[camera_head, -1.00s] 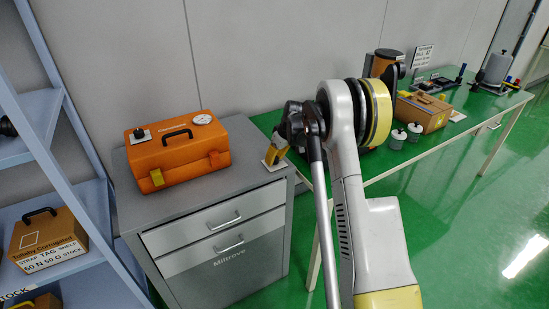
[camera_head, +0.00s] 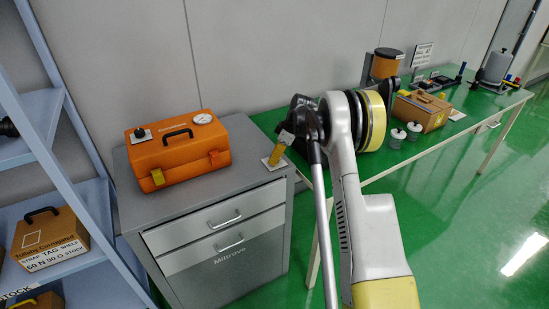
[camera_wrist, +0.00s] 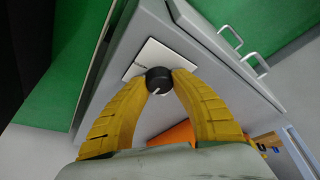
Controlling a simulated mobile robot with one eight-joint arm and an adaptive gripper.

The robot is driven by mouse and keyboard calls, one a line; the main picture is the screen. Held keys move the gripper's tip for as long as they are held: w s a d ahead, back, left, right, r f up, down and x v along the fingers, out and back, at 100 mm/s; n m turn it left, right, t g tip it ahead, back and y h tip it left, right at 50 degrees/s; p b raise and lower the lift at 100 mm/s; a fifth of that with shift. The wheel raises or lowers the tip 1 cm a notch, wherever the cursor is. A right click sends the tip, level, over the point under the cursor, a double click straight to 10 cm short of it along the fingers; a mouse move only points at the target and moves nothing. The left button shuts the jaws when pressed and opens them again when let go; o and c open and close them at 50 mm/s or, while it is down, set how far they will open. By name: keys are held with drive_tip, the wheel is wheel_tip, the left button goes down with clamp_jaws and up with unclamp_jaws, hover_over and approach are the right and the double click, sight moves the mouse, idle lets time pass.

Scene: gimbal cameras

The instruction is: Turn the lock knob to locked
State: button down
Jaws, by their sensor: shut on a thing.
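The lock knob (camera_wrist: 158,80) is a round black knob with a light pointer line. It sits on a white plate (camera_wrist: 152,56) on the grey cabinet top; the small print on the plate is unreadable. My gripper (camera_wrist: 161,82) has its two yellow fingers shut on the knob, one on each side. In the head view my gripper (camera_head: 270,161) reaches down to the plate (camera_head: 273,164) at the cabinet's right edge, and the knob is hidden there behind the fingers.
An orange toolbox (camera_head: 178,151) with a black handle stands on the grey cabinet (camera_head: 215,245), left of my gripper. A long green table (camera_head: 455,112) with boxes and canisters stands at the right. Blue shelves (camera_head: 82,150) stand at the left.

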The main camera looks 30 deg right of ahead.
drive_tip(key=c, duration=1)
unclamp_jaws()
drive_tip(key=shift+a+f, duration=0.1)
drive_tip(key=shift+c, duration=0.2)
drive_tip(key=v, duration=1.2)
